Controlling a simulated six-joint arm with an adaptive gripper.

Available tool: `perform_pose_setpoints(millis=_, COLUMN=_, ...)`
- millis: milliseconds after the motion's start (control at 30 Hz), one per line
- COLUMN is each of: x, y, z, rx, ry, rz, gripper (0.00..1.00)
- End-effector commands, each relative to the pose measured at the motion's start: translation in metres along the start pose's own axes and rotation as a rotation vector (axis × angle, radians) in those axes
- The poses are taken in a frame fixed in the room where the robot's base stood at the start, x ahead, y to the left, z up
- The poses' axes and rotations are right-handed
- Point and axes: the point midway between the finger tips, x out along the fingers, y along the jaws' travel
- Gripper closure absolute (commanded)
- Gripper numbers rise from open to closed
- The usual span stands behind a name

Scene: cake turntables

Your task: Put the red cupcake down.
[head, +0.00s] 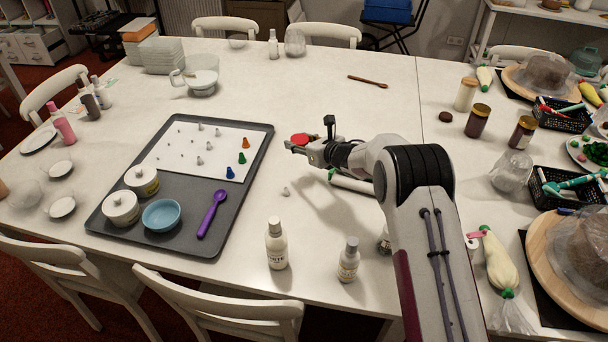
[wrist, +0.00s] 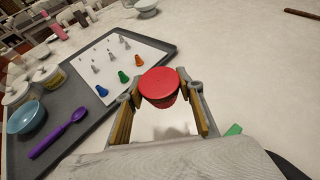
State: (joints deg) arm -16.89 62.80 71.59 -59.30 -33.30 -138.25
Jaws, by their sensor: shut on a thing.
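The red cupcake (wrist: 160,84) is between the fingertips of my gripper (wrist: 162,98) in the wrist view, its red top facing the camera. In the head view the cupcake (head: 300,139) shows as a small red disc at the end of my gripper (head: 299,146). My gripper is shut on it. It is to the right of the grey tray, over or near the white table (head: 330,97). How high the cupcake is above the table I cannot tell.
The grey tray (head: 95,222) holds a white sheet with several nozzles, two lidded pots, a blue bowl (head: 162,214) and a purple spoon (head: 212,214). Two white bottles (head: 277,246) stand near the front edge. The table behind my gripper is mostly clear.

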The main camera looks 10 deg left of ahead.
Motion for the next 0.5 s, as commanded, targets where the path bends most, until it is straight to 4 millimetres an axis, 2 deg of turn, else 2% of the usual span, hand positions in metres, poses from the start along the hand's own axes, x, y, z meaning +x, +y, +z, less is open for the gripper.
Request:
perform_pose_setpoints(millis=200, x=0.000, y=-0.011, z=-0.007, rx=0.016, ry=-0.002, rz=-0.040, gripper=0.84)
perform_pose_setpoints(millis=500, x=0.000, y=-0.014, z=-0.009, rx=0.018, ry=-0.003, rz=-0.045, gripper=0.84)
